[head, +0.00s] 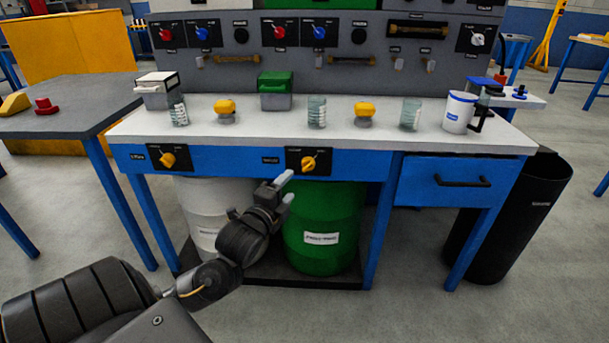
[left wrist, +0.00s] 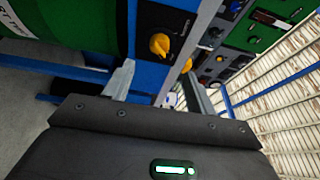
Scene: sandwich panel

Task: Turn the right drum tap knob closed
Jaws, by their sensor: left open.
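The right drum tap knob (head: 309,163) is a yellow knob on a black plate on the blue front rail of the bench, above the green drum (head: 322,230). It points diagonally in the head view. It also shows in the left wrist view (left wrist: 159,44), ahead of the fingers. My left gripper (head: 287,188) is open and empty, a little below and left of this knob, apart from it. Its two fingers also show in the left wrist view (left wrist: 157,85). The left drum tap knob (head: 168,159) sits on the same rail above the white drum (head: 203,215). My right gripper is not in view.
A drawer (head: 460,182) with a black handle is at the right of the rail. A black bin (head: 540,190) stands beside it. The floor in front is clear.

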